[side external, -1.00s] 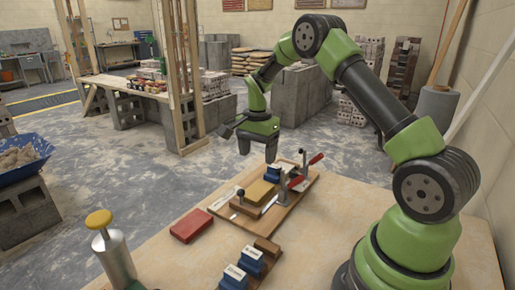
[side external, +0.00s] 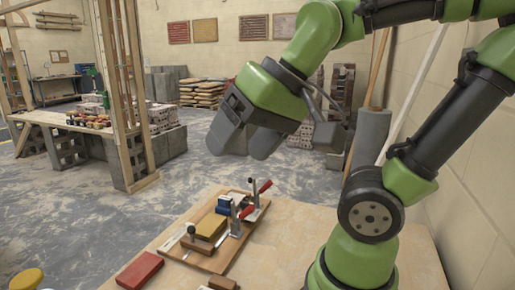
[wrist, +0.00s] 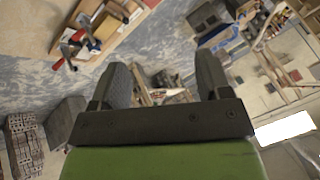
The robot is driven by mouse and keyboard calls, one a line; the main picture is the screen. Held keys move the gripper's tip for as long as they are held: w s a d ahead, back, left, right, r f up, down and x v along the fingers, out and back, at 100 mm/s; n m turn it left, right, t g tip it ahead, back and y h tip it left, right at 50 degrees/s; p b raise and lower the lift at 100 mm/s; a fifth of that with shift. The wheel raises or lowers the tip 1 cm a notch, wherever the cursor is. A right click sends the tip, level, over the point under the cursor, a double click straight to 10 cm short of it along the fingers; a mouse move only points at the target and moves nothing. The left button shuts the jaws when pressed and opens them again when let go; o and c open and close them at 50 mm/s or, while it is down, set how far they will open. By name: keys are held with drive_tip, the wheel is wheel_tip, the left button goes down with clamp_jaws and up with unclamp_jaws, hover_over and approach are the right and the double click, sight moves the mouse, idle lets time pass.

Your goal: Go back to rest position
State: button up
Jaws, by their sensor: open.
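My gripper (side external: 248,140) is raised high above the table in the side external view, with its two dark fingers apart and nothing between them. In the wrist view my gripper (wrist: 165,85) also shows open and empty, with the distant floor behind its fingers. Below it, a wooden board (side external: 222,262) lies on the table. The board carries a yellow block (side external: 211,227) on a brown piece, a blue item (side external: 224,204) and clamps with red handles (side external: 264,186). The board also shows in the wrist view (wrist: 128,32) at the top left.
A red block (side external: 139,270) lies on the table left of the board. A small brown block (side external: 223,283) is at the bottom edge. A yellow knob (side external: 26,279) shows at the lower left. The air around my gripper is free.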

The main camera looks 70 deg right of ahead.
drive_tip(key=shift+s+a+f+n+t, duration=0.15)
drive_tip(key=shift+s+a+n, duration=0.15)
drive_tip(key=shift+s, duration=0.3)
drive_tip(key=shift+s+a+f+n+t, duration=0.15)
drive_tip(key=shift+s+n, duration=0.25)
drive_tip(key=shift+s, duration=0.2)
